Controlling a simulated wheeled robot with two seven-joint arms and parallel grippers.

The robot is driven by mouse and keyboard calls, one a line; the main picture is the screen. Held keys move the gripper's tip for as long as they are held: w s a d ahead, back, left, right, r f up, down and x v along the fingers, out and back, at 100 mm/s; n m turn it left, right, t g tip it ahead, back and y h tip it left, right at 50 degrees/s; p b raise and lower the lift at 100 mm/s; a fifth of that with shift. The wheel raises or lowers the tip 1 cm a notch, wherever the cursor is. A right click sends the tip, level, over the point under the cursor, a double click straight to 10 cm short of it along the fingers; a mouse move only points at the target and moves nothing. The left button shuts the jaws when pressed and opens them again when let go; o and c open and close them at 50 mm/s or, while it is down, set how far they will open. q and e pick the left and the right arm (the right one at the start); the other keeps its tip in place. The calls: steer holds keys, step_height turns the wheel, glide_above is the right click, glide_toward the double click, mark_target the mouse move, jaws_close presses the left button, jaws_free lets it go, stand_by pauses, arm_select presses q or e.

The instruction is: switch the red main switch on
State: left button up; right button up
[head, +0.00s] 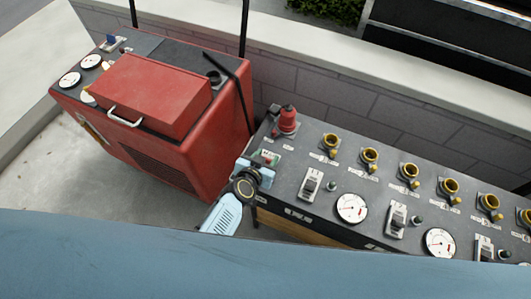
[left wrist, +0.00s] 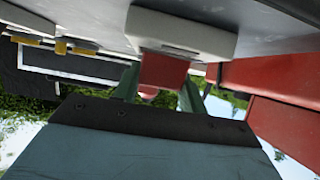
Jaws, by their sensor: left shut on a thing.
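The red main switch (left wrist: 163,72) shows in the left wrist view as a red lever hanging from a pale housing (left wrist: 180,32). In the head view its small plate (head: 265,157) is at the near left corner of the dark panel (head: 330,190), and my gripper partly covers the switch. My left gripper (head: 263,168) is at the switch; in the left wrist view its two fingers (left wrist: 160,88) are on either side of the red lever, shut on it. I cannot tell the switch's position. My right gripper is not in view.
A red machine (head: 155,95) with gauges stands left of the panel, close to my left arm. A red plug or socket (head: 287,120) stands behind the switch. Several yellow-brown sockets (head: 370,155), breakers (head: 311,184) and dials (head: 352,208) extend right. A grey block wall (head: 350,95) runs behind.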

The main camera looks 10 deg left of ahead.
arm_select(q)
steer(key=shift+w, duration=0.1)
steer(key=o, duration=1)
steer(key=shift+s+a+r, duration=0.15)
steer(key=shift+s+r, duration=0.15)
steer(key=shift+s, duration=0.25)
steer(key=p+v, duration=0.4)
steer(key=v, duration=0.8)
steer(key=shift+s+a+r, duration=0.1)
steer(key=shift+r, duration=0.05)
